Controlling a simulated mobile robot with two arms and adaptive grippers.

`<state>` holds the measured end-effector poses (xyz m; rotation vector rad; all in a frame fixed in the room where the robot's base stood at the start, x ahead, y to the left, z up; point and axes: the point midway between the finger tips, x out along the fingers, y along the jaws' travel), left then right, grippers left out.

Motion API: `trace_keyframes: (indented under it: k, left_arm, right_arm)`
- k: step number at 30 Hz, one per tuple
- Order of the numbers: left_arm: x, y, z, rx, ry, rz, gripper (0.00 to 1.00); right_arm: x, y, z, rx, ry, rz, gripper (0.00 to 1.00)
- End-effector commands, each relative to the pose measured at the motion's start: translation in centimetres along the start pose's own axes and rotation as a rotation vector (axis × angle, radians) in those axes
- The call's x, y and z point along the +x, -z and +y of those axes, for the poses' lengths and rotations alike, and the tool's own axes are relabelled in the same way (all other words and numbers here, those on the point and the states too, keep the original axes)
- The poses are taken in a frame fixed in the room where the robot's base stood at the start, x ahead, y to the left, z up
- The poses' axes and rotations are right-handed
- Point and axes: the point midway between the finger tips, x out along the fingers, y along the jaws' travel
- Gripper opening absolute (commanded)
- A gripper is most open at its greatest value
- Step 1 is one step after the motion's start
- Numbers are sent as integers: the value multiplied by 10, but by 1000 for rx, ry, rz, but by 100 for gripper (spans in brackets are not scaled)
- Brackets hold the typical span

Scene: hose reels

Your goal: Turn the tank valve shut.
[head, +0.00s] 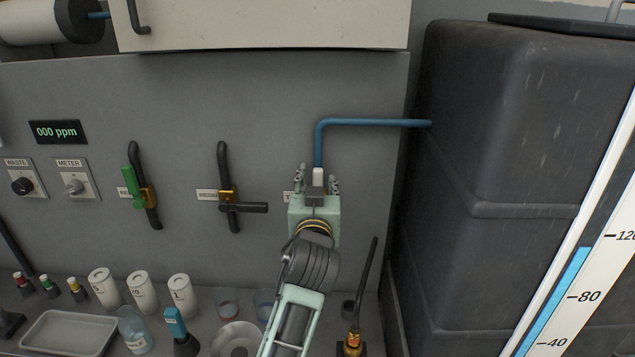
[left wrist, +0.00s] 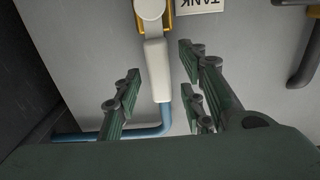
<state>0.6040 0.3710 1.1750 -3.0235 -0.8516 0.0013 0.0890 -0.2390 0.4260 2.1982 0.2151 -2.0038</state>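The tank valve shows in the left wrist view, with a white handle (left wrist: 157,68) and a brass body (left wrist: 170,14) under a white pivot. An upside-down TANK label (left wrist: 203,5) is beside it. The handle lies in line with the blue pipe (left wrist: 130,134). In the head view the handle's white tip (head: 319,175) points up to the blue pipe (head: 372,122); my gripper hides the rest. My left gripper (head: 318,188) is open, its fingers on either side of the handle with gaps visible in the wrist view (left wrist: 160,88). My right gripper is not in view.
A valve with a black lever (head: 245,207) and one with a green handle (head: 133,184) are on the wall to the left. A large dark tank (head: 490,150) stands at right. Bottles, cups and a tray (head: 68,332) crowd the counter below.

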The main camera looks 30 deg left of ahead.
Motion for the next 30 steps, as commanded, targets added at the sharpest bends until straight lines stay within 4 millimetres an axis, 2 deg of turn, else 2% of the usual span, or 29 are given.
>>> trace_keyframes:
  k: [6,19,30]
  left_arm:
    - [0,0,0,0,0,0,38]
    - [0,0,0,0,-1,0,0]
    - [0,0,0,0,-1,0,0]
  right_arm:
    - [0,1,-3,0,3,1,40]
    - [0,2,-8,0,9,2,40]
    - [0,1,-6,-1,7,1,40]
